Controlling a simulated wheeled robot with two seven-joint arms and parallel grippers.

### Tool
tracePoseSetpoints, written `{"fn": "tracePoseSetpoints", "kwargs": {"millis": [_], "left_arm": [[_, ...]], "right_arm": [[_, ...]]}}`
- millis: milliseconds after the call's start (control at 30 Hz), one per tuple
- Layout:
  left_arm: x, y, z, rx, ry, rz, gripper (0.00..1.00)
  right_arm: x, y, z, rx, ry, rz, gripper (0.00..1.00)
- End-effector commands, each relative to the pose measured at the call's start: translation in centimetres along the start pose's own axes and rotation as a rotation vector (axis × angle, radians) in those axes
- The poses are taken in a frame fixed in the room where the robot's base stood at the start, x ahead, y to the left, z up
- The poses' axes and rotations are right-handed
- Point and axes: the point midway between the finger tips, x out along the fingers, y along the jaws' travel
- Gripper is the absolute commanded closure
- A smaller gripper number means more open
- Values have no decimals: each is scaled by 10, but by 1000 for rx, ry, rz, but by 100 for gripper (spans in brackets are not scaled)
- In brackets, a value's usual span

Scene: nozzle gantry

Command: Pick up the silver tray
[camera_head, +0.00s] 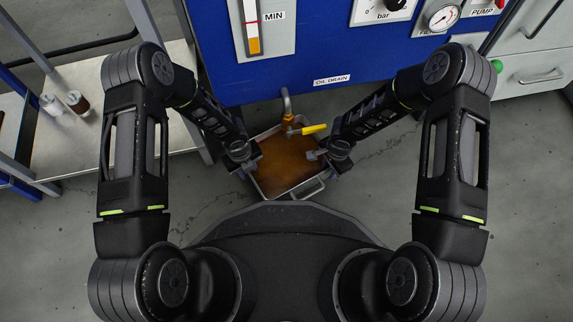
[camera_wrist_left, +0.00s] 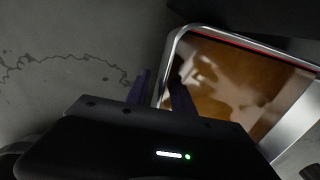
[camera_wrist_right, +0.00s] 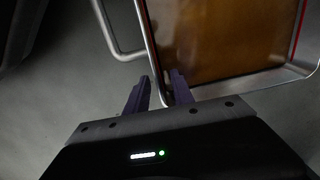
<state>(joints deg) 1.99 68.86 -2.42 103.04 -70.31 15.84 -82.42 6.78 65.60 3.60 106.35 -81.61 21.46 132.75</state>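The silver tray (camera_head: 321,182) stands on the floor below the oil drain, with brown liquid (camera_head: 285,165) in it and a handle loop at its near side. My left gripper (camera_head: 249,168) is at its left wall. In the left wrist view the fingers (camera_wrist_left: 160,92) are apart, one outside and one inside the tray rim (camera_wrist_left: 172,52). My right gripper (camera_head: 318,156) is at the right wall. In the right wrist view its fingers (camera_wrist_right: 158,92) are also apart, on either side of the rim (camera_wrist_right: 148,42). I cannot see whether any finger touches the wall.
The drain pipe (camera_head: 287,104) with a yellow valve lever (camera_head: 314,129) hangs over the tray's far side. The blue machine (camera_head: 300,50) stands behind. A bench (camera_head: 90,125) with two small bottles is at left. The floor at right is clear.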

Motion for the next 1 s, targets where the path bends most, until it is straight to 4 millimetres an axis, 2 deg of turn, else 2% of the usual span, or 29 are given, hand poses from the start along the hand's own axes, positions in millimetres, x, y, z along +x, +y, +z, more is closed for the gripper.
{"fn": "tracePoseSetpoints", "kwargs": {"millis": [100, 467, 1000], "left_arm": [[0, 0, 0, 0, 0, 0, 72], [0, 0, 0, 0, 0, 0, 100], [0, 0, 0, 0, 0, 0, 100]], "right_arm": [[0, 0, 0, 0, 0, 0, 72], [0, 0, 0, 0, 0, 1, 100], [0, 0, 0, 0, 0, 0, 100]]}}
